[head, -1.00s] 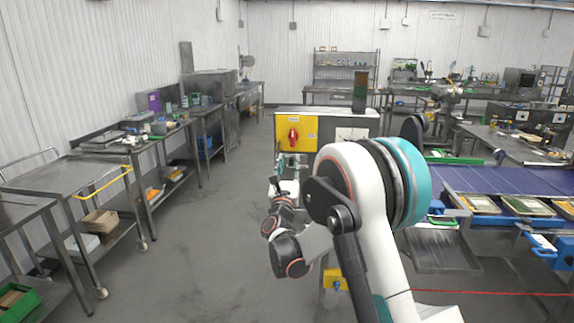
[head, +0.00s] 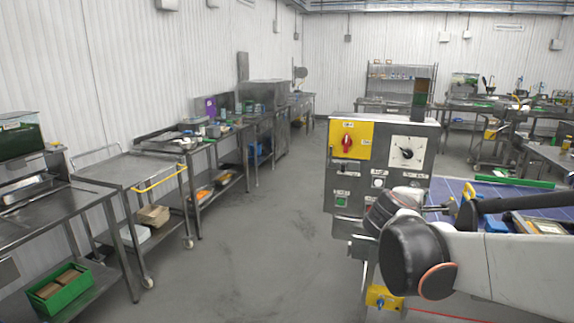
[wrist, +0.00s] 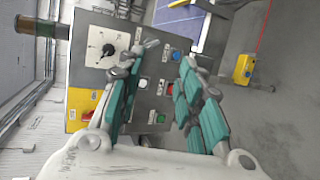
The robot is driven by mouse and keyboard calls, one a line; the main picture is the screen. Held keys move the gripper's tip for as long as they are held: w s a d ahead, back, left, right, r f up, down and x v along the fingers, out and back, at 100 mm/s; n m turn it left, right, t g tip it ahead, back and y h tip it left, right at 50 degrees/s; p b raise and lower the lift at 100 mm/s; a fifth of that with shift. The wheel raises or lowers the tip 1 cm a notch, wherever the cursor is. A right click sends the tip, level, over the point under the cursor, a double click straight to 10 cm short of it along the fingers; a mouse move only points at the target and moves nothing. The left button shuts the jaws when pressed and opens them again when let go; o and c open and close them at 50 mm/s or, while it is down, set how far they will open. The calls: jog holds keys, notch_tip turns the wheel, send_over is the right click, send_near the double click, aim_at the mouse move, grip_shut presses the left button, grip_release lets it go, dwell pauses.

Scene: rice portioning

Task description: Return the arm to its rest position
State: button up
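My gripper (wrist: 167,56) shows in the wrist view with its two teal-padded fingers spread apart. Nothing is visible between them, and the grey control box lies beyond. In the head view my arm (head: 500,262) reaches in from the right edge, with a dark rounded joint (head: 412,255) in front of the control box. The gripper is largely hidden there behind the arm.
The control box (head: 342,190) has a red knob on a yellow plate and a white dial; it stands close to my arm. A conveyor (head: 452,188) lies to the right. Steel tables and a cart (head: 125,168) line the left wall. The floor (head: 262,240) between is clear.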

jog(key=s+a+f+m+g+y+b, duration=0.1)
jog(key=s+a+f+m+y, duration=0.2)
jog(key=s, duration=0.6)
jog(key=s+a+f+m+g+y+b, duration=0.1)
jog(key=s+a+f+m+g+y, duration=0.1)
jog(key=s+a+f+m, duration=0.2)
jog(key=s+a+f+m+g+y+b, duration=0.1)
jog(key=s+a+f+m+y, duration=0.2)
jog(key=s+f, duration=0.5)
jog(key=s+a+m, duration=0.1)
jog(key=s, duration=0.4)
jog(key=shift+s+f+m+g+y, duration=0.2)
jog(key=shift+s+m+g+y, duration=0.1)
jog(key=shift+s+m, duration=0.1)
